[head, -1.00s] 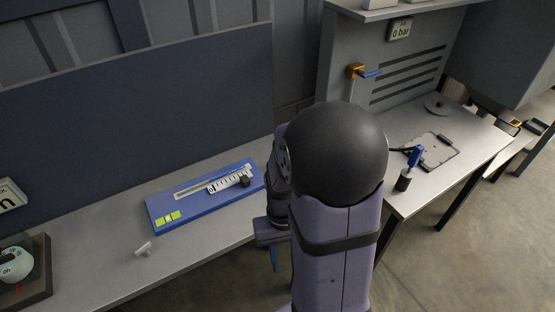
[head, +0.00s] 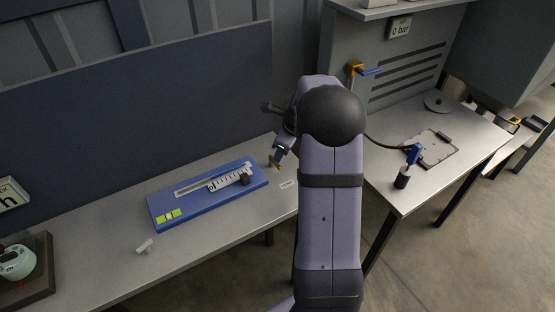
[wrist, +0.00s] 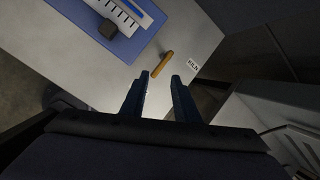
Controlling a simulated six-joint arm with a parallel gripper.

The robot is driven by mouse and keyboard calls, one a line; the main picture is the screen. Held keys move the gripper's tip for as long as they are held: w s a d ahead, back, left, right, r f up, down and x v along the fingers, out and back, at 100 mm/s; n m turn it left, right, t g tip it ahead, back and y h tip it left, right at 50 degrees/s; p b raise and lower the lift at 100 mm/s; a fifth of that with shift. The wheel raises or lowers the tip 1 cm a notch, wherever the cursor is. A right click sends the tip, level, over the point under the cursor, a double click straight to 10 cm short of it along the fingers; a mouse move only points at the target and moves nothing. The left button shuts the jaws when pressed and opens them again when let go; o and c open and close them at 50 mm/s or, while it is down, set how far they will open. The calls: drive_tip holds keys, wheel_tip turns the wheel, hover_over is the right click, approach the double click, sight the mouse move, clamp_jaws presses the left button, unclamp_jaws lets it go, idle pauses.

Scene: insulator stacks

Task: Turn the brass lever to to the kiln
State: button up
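The brass lever (wrist: 160,66) is a short golden bar on the grey bench in the wrist view. One end sits near a small dark post, and the other points toward my gripper. A small white label reading KILN (wrist: 192,63) lies to its right, apart from it. My gripper (wrist: 160,77) is open, with its two dark fingers on either side of the lever's near end; contact cannot be told. In the head view a bit of the lever (head: 278,167) shows just below my gripper (head: 281,152), and the label (head: 287,184) lies in front of it.
A blue panel with a scale and dark slider knob (head: 244,179) lies left of the lever. A white T-shaped piece (head: 145,246) lies on the bench's front. A second table (head: 450,170) to the right holds a blue-handled tool (head: 414,154) and a clipboard-like plate.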

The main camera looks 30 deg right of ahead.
sight(277, 164)
drive_tip(key=m, duration=0.6)
drive_tip(key=shift+w, duration=0.1)
drive_tip(key=shift+f, duration=0.1)
drive_tip(key=shift+p+x, duration=0.85)
drive_tip(key=shift+x, duration=2.75)
clamp_jaws()
